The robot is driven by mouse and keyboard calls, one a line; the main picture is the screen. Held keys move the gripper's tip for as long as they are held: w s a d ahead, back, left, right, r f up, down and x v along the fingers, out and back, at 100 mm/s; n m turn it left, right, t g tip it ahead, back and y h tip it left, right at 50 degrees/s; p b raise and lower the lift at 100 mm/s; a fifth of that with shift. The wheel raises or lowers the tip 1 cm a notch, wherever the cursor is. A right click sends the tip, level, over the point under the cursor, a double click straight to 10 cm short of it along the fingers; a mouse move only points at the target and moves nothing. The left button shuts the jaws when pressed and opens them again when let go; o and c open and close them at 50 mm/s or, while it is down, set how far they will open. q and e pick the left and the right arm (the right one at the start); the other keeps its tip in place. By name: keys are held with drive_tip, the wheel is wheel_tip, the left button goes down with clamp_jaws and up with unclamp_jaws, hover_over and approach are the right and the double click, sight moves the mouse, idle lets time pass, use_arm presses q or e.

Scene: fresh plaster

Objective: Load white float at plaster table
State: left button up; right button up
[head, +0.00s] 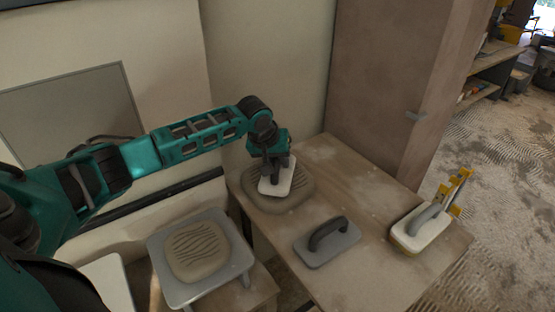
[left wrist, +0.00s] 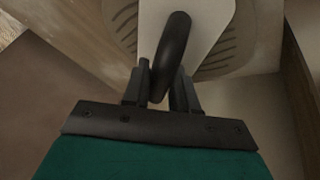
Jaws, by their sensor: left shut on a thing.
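My left gripper (head: 272,158) is shut on the handle of the white float (head: 277,182). The float's white plate is over the ridged plaster patch (head: 290,201) at the back of the wooden table (head: 375,190). I cannot tell if the plate touches the plaster. In the left wrist view, the fingers of my left gripper (left wrist: 160,92) are at the black curved handle (left wrist: 172,50). The white plate (left wrist: 212,15) hides the middle of the plaster patch (left wrist: 240,45), and ridges show on both sides. My right gripper is not in view.
A grey float (head: 325,250) lies at the table's front. A white float with a grey handle (head: 420,226) sits at the right by yellow brackets (head: 455,192). A pale board (head: 165,272) with another plaster patch (head: 198,252) stands at the left. A wall is behind.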

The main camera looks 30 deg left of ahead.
use_arm(q)
drive_tip(key=shift+f, duration=0.55)
idle(0.9)
wheel_tip(320, 180, up, 3)
drive_tip(key=p, duration=0.3)
drive_tip(key=shift+f, duration=0.1)
drive_tip(key=shift+r, duration=2.2)
drive_tip(key=s+d+r+m+h, duration=0.1)
drive_tip(key=s+d+r+m, duration=0.1)
drive_tip(key=s+d, duration=0.5)
drive_tip(key=s+d+r+m+h, duration=0.1)
drive_tip(key=s+d+r+m, duration=0.2)
drive_tip(key=s+d, duration=0.4)
drive_tip(key=shift+s+d+r+g, duration=0.25)
drive_tip(key=shift+d+r+g, duration=0.05)
drive_tip(key=shift+d+r, duration=0.6)
